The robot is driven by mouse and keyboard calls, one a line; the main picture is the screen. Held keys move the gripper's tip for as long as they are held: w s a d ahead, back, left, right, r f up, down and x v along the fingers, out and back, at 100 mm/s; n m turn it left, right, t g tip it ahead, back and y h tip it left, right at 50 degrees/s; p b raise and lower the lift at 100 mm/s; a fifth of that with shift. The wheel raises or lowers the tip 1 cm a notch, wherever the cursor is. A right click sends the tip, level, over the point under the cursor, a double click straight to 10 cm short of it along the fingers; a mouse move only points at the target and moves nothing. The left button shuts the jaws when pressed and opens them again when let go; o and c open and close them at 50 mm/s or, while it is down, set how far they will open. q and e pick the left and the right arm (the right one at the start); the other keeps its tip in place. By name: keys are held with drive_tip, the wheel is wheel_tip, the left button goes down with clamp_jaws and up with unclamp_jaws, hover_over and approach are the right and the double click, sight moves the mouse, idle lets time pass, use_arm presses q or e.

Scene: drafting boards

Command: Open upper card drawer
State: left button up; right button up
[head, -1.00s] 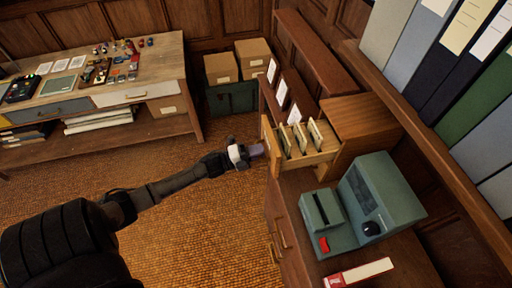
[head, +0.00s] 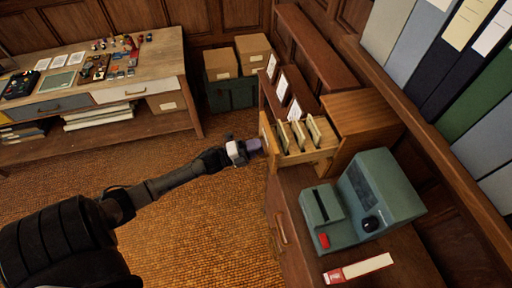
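The upper card drawer (head: 320,154) is a light wooden drawer holding several upright cards (head: 298,134). It stands pulled out to the left from the small wooden card cabinet (head: 366,108), with its inside showing. The drawer's handle is not clearly visible. My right gripper is not in view.
A grey-green machine (head: 372,205) stands on the cabinet top near the drawer, with a red-and-white box (head: 358,268) in front. Binders (head: 450,60) line the shelf at right. Cardboard boxes (head: 252,56) stand behind. A cluttered table (head: 165,80) is at left. The carpet (head: 190,225) is clear.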

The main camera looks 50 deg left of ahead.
use_arm(q)
drive_tip(key=b+v, duration=0.2)
drive_tip(key=v, duration=1.2)
drive_tip(key=shift+w, duration=0.1)
idle(0.4)
